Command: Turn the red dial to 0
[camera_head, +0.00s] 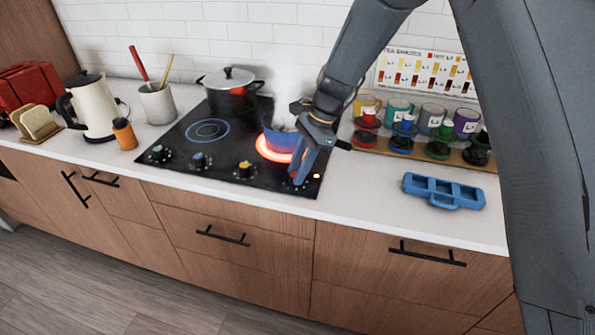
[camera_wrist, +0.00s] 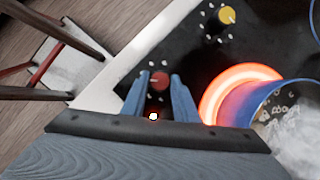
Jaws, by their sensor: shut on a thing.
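The red dial (camera_wrist: 160,81) is on the front edge of the black cooktop (camera_head: 203,165), seen in the wrist view between my blue fingertips. My gripper (camera_wrist: 159,86) is shut on the dial from both sides. In the head view my gripper (camera_head: 301,170) points down at the cooktop's front right corner and hides the dial. White marks ring the dial, too small to read. The burner (camera_head: 268,152) by the dial glows orange-red and also shows in the wrist view (camera_wrist: 222,88).
A blue pot (camera_wrist: 265,104) steams on the glowing burner, close to my gripper. A yellow dial (camera_head: 244,166) and other dials line the front edge. A lidded pot (camera_head: 231,92) stands behind. A blue tray (camera_head: 444,190) lies right; the counter around it is clear.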

